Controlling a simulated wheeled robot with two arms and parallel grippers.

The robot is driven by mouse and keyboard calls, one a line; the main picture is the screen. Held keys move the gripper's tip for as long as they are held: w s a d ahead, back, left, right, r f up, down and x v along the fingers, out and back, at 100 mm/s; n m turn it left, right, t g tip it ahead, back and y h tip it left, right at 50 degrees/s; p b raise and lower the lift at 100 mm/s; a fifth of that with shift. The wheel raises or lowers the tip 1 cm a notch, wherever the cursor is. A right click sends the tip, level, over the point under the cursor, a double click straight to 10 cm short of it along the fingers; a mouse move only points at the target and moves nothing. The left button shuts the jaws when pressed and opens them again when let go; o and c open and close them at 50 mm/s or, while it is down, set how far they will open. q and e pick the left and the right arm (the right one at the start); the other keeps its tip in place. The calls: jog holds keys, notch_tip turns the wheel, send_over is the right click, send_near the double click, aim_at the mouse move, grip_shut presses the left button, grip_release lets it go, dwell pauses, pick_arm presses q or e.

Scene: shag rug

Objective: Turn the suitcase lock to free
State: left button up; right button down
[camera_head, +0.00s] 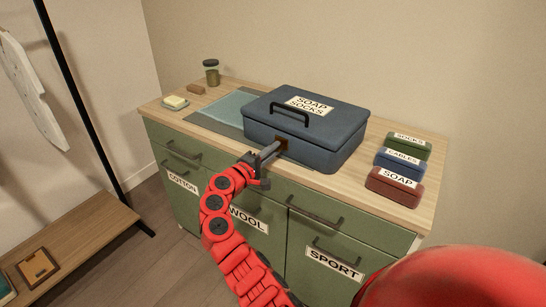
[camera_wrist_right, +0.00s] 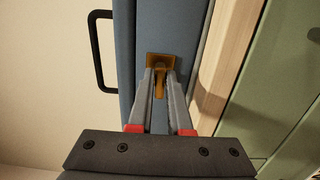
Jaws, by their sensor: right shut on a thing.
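A dark blue suitcase (camera_head: 306,124) with a black handle and a label reading SOAP SOCKS sits shut on top of the green cabinet. Its brass lock (camera_wrist_right: 160,64) is on the front face, with a tab pointing down in the right wrist view. In the head view the lock is mostly hidden by my fingers. My right gripper (camera_head: 279,147) reaches the suitcase front from below. It also shows in the right wrist view (camera_wrist_right: 160,83), its fingertips shut on the lock's tab. My left gripper is not in view.
Three labelled cases, green (camera_head: 409,146), blue (camera_head: 399,163) and red (camera_head: 395,187), lie right of the suitcase. A grey-blue mat (camera_head: 225,110), a soap dish (camera_head: 174,103), a brown block (camera_head: 196,89) and a jar (camera_head: 211,73) are to its left. Drawer handles (camera_head: 315,216) project from the cabinet front.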

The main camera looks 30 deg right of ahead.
dwell(0.3)
jog(key=c, duration=0.9)
grip_release()
jog(key=v, duration=1.7)
jog(key=shift+s+a+b, duration=0.1)
jog(key=shift+a+b, duration=0.05)
jog(key=shift+b, duration=0.2)
